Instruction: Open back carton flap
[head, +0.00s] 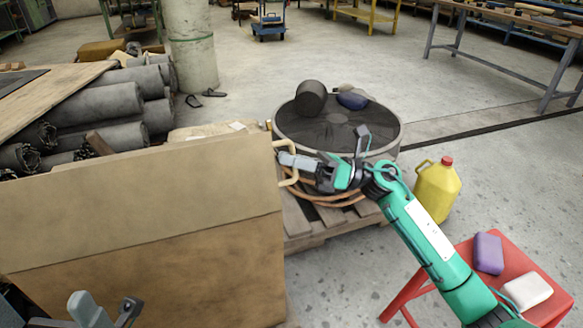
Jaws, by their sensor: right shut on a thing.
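A large carton-like brown board fills the lower left. Its upper, lighter panel (140,195) stands raised and meets a darker lower panel (150,275) along a straight seam; the upper one looks like the flap. A pale bracket-shaped handle (290,182) sticks out at the upper panel's right edge. My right gripper (287,160) reaches in from the right and is shut on this handle. The exact contact is small in the picture. My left gripper (105,308) is at the bottom left edge, in front of the lower panel, with its fingers apart and nothing between them.
A round dark-topped drum (338,130) and a wooden pallet (305,240) stand behind my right gripper. A yellow jug (437,190) and a red stool (455,265) are to the right. Grey sheet rolls (100,105) are stacked at left. The right floor is mostly open.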

